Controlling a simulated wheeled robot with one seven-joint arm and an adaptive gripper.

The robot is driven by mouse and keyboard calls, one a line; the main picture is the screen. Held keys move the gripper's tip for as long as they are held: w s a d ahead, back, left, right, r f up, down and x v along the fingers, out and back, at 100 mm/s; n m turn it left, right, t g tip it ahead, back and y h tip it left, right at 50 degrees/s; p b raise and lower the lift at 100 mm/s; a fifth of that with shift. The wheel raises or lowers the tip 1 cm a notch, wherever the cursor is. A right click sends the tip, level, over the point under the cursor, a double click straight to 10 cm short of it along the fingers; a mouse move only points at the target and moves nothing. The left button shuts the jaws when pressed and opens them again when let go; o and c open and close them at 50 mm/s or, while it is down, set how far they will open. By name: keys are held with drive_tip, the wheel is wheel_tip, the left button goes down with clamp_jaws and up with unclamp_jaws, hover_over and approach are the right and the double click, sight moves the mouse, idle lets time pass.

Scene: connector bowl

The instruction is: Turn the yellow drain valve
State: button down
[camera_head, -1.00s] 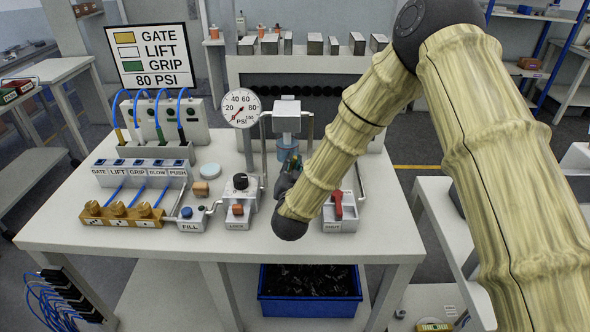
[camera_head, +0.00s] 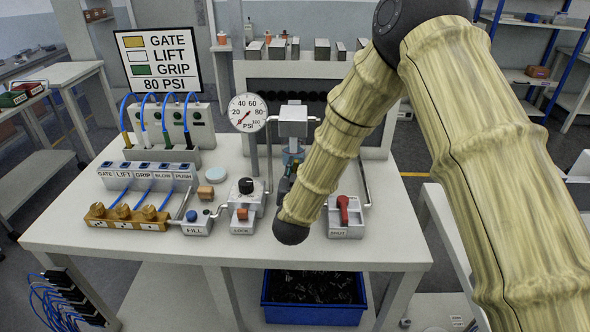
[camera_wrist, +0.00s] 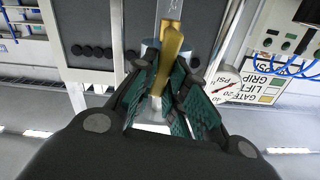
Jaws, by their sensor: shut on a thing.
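The yellow drain valve (camera_wrist: 171,45) shows in the wrist view as a yellow handle between my finger pads. It hangs below a grey-blue cylinder under a metal block (camera_head: 293,121). My gripper (camera_wrist: 166,84) has dark green ridged pads and is shut on the handle, with pads on both sides of it. In the head view my gripper (camera_head: 287,180) is small and dark under the block, and my forearm hides the handle.
A pressure gauge (camera_head: 247,113) stands left of the block. A lock unit (camera_head: 243,208), a fill unit (camera_head: 195,222) and a red-levered shut unit (camera_head: 344,218) stand close by. A blue bin (camera_head: 313,310) is below the table.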

drive_tip(key=c, duration=1.4)
unclamp_jaws()
drive_tip(key=shift+f, duration=0.1)
drive_tip(key=shift+c, duration=0.2)
drive_tip(key=shift+s, duration=0.2)
drive_tip(key=s, duration=1.1)
drive_tip(key=shift+s, duration=0.35)
